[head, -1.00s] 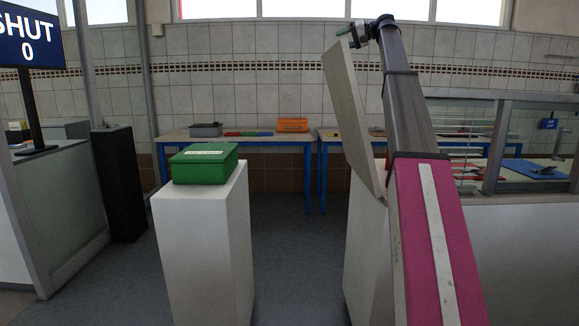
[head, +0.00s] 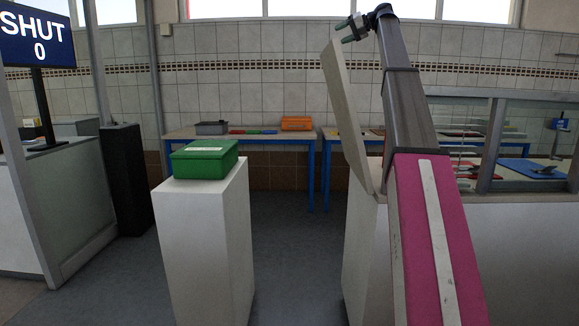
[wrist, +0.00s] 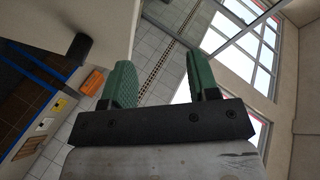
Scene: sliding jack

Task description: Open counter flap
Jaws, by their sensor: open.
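The counter flap (head: 346,115) is a pale panel standing raised and steep in the head view, leaning left at its top. Its lower end meets the white counter block on the right. My gripper (head: 350,31) is at the flap's upper end; whether it touches the flap I cannot tell. In the wrist view my gripper (wrist: 162,80) has its two green fingers wide apart with nothing between them. A pale panel (wrist: 100,22), probably the flap, lies beyond the left finger, with a dark block at its edge. A screen (head: 38,38) reads "SHUT 0".
A green box (head: 205,160) sits on a white pedestal (head: 205,250) left of the gap. A dark pillar (head: 123,180) and a counter stand further left. Blue-legged tables (head: 262,139) line the back wall. A glazed counter (head: 530,215) is on the right. Grey floor shows between pedestal and flap.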

